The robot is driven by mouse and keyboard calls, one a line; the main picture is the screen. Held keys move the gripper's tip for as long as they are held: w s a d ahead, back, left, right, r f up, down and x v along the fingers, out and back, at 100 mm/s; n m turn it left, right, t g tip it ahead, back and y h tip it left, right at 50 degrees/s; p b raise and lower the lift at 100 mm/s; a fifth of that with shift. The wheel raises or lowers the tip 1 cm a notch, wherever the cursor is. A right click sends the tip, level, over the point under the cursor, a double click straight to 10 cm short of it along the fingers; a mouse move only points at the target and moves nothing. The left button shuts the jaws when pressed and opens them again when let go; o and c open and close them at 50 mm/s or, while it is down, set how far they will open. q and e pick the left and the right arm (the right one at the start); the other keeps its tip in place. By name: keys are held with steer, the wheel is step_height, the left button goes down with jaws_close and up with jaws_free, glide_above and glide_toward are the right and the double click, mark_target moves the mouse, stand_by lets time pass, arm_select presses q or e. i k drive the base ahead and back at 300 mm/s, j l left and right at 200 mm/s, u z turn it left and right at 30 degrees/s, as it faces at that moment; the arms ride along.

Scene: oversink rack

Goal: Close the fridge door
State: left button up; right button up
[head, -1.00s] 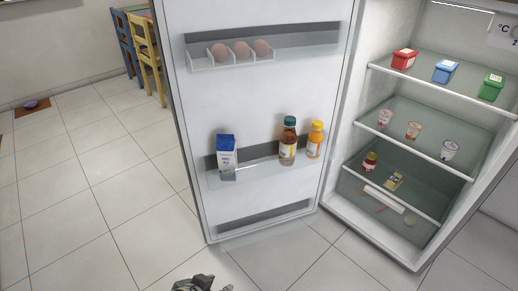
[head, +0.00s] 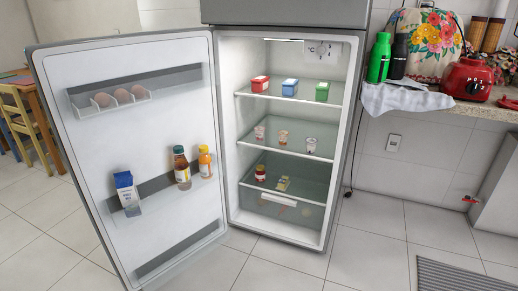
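The fridge door (head: 120,85) stands wide open to the left of the fridge body (head: 355,110) in the head view. Its inner side faces me, with an egg tray (head: 122,103) on the upper shelf. A blue and white carton (head: 127,193), a brown bottle with a green cap (head: 182,168) and an orange bottle (head: 205,162) stand on the lower shelf. The door's free edge is at the left, and its hinge side meets the fridge. Neither of my grippers is in view now.
Tubs and cups stand on the fridge shelves (head: 290,98). A counter (head: 480,110) with a green bottle (head: 379,58) and a red blender base (head: 467,79) is at the right. A wooden table and yellow chair (head: 30,125) stand behind the door.

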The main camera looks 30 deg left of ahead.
mark_target(175, 68)
steer(key=j+z, duration=0.2)
steer(key=j, duration=0.25)
steer(key=k+j+z, duration=0.2)
steer(key=j, duration=0.25)
steer(key=j+z, duration=0.2)
steer(key=j, duration=0.25)
steer(key=k+j+z, duration=0.25)
steer(key=j, duration=0.15)
